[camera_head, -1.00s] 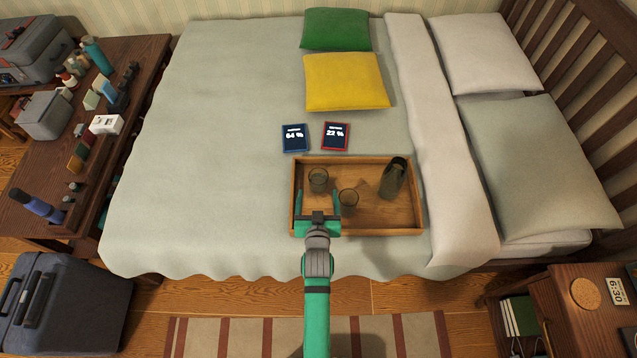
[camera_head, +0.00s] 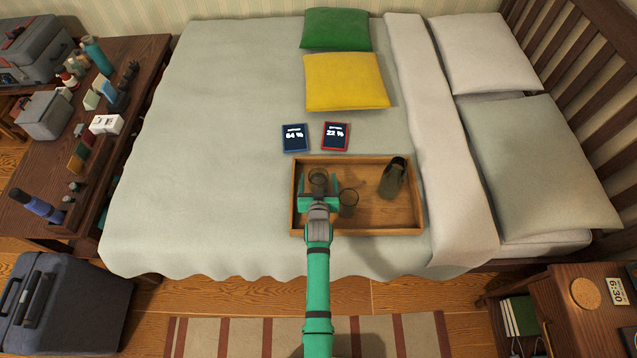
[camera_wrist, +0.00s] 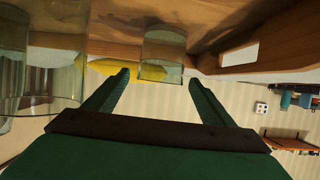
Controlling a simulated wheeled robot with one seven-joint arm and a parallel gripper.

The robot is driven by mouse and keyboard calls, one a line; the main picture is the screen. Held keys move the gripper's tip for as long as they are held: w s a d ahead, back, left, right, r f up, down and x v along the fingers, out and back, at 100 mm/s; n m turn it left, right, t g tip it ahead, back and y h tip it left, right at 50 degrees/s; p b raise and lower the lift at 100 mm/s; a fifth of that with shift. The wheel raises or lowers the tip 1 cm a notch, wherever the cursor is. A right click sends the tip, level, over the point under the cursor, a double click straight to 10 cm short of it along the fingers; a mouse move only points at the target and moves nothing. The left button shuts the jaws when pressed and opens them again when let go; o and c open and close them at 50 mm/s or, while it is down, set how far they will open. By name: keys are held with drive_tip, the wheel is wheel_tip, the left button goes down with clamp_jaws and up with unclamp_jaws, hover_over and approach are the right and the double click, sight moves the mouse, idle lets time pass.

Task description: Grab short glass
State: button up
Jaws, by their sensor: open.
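A short, clear drinking glass (camera_head: 318,178) stands at the left of the wooden tray (camera_head: 410,228). My gripper (camera_head: 318,182) is open, low over the tray, pointing at this glass from the near side. In the wrist view, which looks upside down, the glass (camera_wrist: 164,58) lies ahead between the two open fingers (camera_wrist: 160,80), with no clear contact. A second glass (camera_head: 348,204) stands to the right and nearer; it looks large at the left of the wrist view (camera_wrist: 40,75). My wrist partly hides the first glass's base.
The tray has raised walls and rests on the bed (camera_head: 200,150). The bed left of the tray is clear.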

sight(318, 171)
drive_tip(key=shift+x, duration=3.15)
drive_tip(key=c, duration=1.4)
